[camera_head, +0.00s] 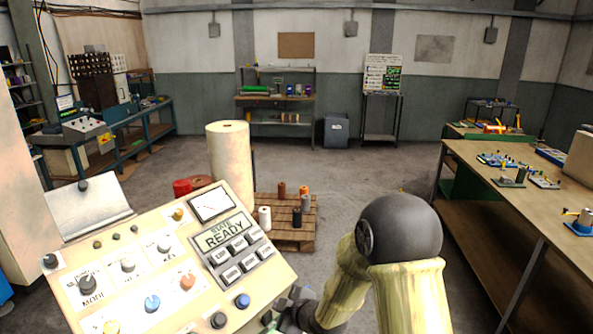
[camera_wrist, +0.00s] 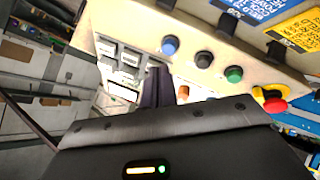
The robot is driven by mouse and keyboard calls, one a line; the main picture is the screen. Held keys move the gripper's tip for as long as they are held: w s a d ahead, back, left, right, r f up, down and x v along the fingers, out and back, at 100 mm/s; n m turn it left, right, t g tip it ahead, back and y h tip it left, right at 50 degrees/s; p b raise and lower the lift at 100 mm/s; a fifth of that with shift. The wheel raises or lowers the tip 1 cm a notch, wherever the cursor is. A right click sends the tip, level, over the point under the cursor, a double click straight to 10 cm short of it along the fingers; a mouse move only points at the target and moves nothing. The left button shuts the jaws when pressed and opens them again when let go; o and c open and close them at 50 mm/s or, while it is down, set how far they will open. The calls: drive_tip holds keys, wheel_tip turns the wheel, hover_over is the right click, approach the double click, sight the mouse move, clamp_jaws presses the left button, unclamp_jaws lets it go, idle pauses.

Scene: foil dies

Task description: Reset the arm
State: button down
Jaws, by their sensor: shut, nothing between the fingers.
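My gripper (camera_wrist: 158,85) shows in the wrist view with its dark fingers together and nothing between them. It is in front of a cream control panel (camera_head: 150,270) with knobs, coloured buttons and a small display reading "READY". In the wrist view, a blue button (camera_wrist: 169,45), a black button (camera_wrist: 203,58) and a green button (camera_wrist: 234,74) lie beyond and to the right of the fingertips. I cannot tell whether the fingers touch the panel. In the head view, my bent arm stands right of the panel, and the gripper is mostly hidden at the lower edge.
A wooden pallet (camera_head: 287,238) with several spools stands behind the panel, near a tall cream roll (camera_head: 231,160). A long workbench (camera_head: 480,165) with tools runs along the right. A red mushroom button (camera_wrist: 275,103) sits right of the gripper. The middle floor is open.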

drive_tip(key=s+d+r+m+g+h, duration=0.1)
drive_tip(key=s+d+r+m+h, duration=0.2)
drive_tip(key=d, duration=0.4)
drive_tip(key=s+d+r+m+g+h, duration=0.1)
drive_tip(key=s+d+m+h, duration=0.2)
drive_tip(key=s+d+m, duration=0.3)
drive_tip(key=s+d+r+m+g, duration=0.1)
drive_tip(key=s+d+m+g, duration=0.1)
drive_tip(key=s, duration=0.3)
drive_tip(key=s+d+r+m+g+h, duration=0.1)
drive_tip(key=s+d+m+g, duration=0.1)
drive_tip(key=s+d+m, duration=0.2)
drive_tip(key=shift+s+d+m, duration=0.4)
drive_tip(key=shift+s, duration=0.8)
drive_tip(key=shift+w+a, duration=0.1)
